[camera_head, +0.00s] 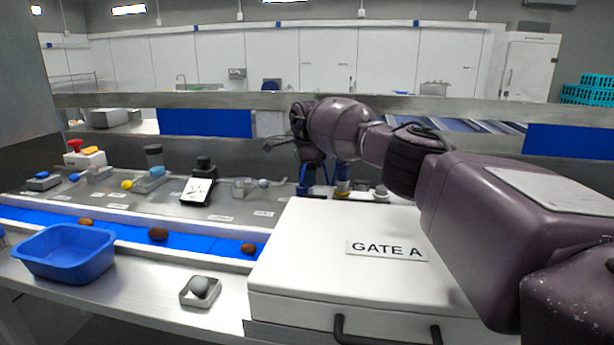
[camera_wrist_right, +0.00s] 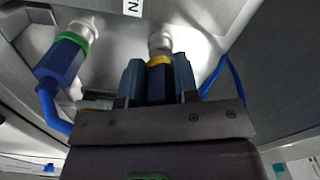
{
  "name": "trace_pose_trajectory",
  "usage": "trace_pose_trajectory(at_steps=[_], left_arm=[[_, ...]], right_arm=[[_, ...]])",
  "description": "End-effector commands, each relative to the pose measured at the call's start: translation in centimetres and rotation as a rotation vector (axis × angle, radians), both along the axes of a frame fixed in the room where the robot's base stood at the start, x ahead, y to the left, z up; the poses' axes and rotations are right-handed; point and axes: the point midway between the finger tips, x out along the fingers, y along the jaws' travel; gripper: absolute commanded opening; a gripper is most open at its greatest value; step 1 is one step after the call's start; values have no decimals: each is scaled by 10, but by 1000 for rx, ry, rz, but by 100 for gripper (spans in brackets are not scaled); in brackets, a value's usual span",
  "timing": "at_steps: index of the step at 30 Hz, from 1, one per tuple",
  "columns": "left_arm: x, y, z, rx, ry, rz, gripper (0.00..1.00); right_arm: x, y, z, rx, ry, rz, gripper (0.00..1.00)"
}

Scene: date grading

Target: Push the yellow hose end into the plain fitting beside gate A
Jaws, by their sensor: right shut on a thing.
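The yellow hose end (camera_wrist_right: 160,61), a dark blue plug with a yellow collar, sits between the fingers of my right gripper (camera_wrist_right: 159,77), which is shut on it. In the right wrist view the plain pale fitting (camera_wrist_right: 160,41) is directly beyond the collar, in line with it. They look touching or nearly so; I cannot tell how deep the plug sits. In the head view the yellow collar (camera_head: 342,192) shows just behind the white GATE A box (camera_head: 330,262). My arm partly hides that area. My left gripper is not in view.
A green-collared blue hose end (camera_wrist_right: 62,62) sits at a neighbouring fitting (camera_wrist_right: 82,28), close on the left. A blue hose (camera_wrist_right: 236,76) curves on the right. In the head view a blue basin (camera_head: 65,252) and a belt (camera_head: 200,241) with several dates lie left of the box.

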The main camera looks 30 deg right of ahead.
Motion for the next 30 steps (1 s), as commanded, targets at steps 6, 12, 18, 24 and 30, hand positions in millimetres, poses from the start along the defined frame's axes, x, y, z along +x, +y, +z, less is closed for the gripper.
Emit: trace_pose_trajectory(at_steps=[6, 12, 18, 24, 30], left_arm=[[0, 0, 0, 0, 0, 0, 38], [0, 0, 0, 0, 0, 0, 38], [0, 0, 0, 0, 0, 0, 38], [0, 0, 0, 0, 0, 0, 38], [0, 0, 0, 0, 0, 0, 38]], right_arm=[[0, 0, -3, 0, 0, 0, 0], [0, 0, -5, 0, 1, 0, 0], [0, 0, -7, 0, 1, 0, 0], [0, 0, -10, 0, 1, 0, 0], [0, 0, -12, 0, 1, 0, 0]])
